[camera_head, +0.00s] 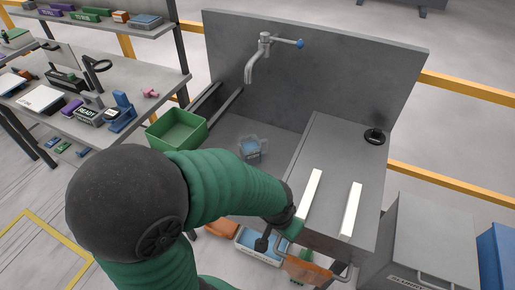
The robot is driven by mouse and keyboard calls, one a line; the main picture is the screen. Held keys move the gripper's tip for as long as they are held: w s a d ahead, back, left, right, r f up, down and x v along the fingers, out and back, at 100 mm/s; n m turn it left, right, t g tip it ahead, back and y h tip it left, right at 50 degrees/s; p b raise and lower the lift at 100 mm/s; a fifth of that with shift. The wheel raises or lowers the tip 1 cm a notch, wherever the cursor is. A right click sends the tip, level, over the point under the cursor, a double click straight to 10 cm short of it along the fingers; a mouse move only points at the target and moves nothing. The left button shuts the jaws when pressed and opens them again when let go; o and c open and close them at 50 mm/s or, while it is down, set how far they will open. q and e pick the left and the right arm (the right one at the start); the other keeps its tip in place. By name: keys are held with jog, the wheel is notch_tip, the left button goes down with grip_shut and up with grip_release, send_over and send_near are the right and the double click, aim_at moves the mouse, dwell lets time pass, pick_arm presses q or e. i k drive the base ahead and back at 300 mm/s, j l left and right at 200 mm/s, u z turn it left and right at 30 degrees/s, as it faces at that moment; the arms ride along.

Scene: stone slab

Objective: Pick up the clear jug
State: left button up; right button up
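The clear jug (250,148), bluish and see-through, stands in the grey sink basin (222,132) below the tap. My green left arm crosses in front of the sink, and its wrist is near the front left corner of the slab. My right gripper is not in view.
A tap (264,50) rises behind the jug. A green bin (176,128) stands left of it. Cluttered shelves (150,75) are at left.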

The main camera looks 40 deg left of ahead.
aim_at(249, 146)
jog(key=u, duration=1.4)
